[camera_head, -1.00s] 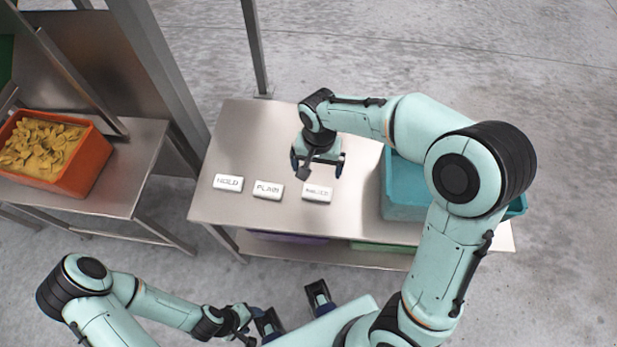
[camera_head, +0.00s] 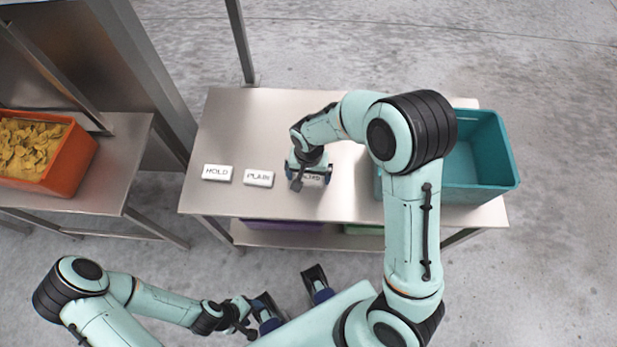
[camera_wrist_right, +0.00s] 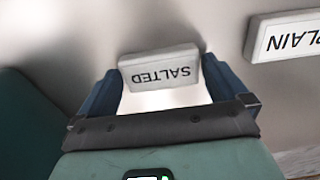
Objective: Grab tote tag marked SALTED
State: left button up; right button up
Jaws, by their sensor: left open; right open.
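The white SALTED tag (camera_wrist_right: 160,68) lies on the steel table, between the fingertips of my right gripper (camera_wrist_right: 160,80) in the right wrist view. Its lettering appears upside down there. In the head view my right gripper (camera_head: 309,174) is over the tag (camera_head: 313,181) and partly hides it. The right fingers are open on either side of the tag; whether they touch it I cannot tell. My left gripper (camera_head: 250,308) is open and empty at the lower left, away from the table.
The PLAIN tag (camera_head: 259,179) lies just left of the SALTED tag, and the HOLD tag (camera_head: 217,173) is further left. A teal tote (camera_head: 497,150) stands at the table's right end. An orange crate of chips (camera_head: 72,160) is on the left bench. The table's back left is clear.

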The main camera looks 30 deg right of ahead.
jog(key=shift+f, duration=0.1)
jog(key=c, duration=0.8)
jog(key=shift+o, duration=0.2)
